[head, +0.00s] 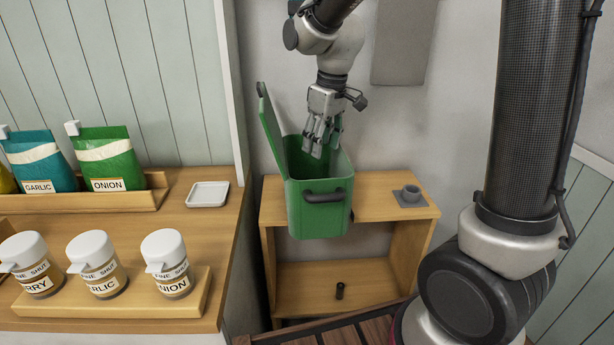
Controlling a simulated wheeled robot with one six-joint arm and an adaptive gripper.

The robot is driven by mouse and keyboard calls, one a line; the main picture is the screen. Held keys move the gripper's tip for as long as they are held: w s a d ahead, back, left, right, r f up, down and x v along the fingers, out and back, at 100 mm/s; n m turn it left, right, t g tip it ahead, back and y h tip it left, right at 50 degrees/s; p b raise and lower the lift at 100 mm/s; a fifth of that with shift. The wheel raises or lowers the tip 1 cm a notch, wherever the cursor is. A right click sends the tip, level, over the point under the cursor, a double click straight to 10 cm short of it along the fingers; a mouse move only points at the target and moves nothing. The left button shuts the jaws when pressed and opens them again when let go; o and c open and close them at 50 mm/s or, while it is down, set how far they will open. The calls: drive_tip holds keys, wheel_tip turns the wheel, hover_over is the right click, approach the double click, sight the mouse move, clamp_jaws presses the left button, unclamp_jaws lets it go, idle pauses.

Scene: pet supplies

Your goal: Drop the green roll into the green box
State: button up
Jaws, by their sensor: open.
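The green box (318,218) stands on the small wooden shelf unit, with its lid raised at the left and a dark handle on its front. My gripper (321,148) points down at the box's open top, with its fingertips at or just inside the rim. It is open, and I see nothing between its fingers. I cannot make out a green roll anywhere in view. Most of the box's inside is hidden by its front wall and my gripper.
The left counter holds spice jars (97,265), seasoning bags (108,155) and a white dish (208,194).

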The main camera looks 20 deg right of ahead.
wheel_tip(320, 180, up, 12)
drive_tip(key=s+d, duration=0.1)
drive_tip(key=shift+s, duration=0.25)
drive_tip(key=shift+f, duration=0.1)
drive_tip(key=s+d+f+m+t, duration=0.1)
drive_tip(key=s+d+f+m, duration=0.1)
drive_tip(key=s+d, duration=0.5)
drive_tip(key=s+d+f+m+t+h, duration=0.1)
drive_tip(key=s+d, duration=0.6)
drive_tip(key=s, duration=0.7)
wheel_tip(320, 180, down, 2)
drive_tip(key=m+t, duration=0.1)
drive_tip(key=m, duration=0.2)
drive_tip(key=shift+s+f+m, duration=0.15)
drive_tip(key=shift+s+m, duration=0.1)
drive_tip(key=shift+m, duration=0.15)
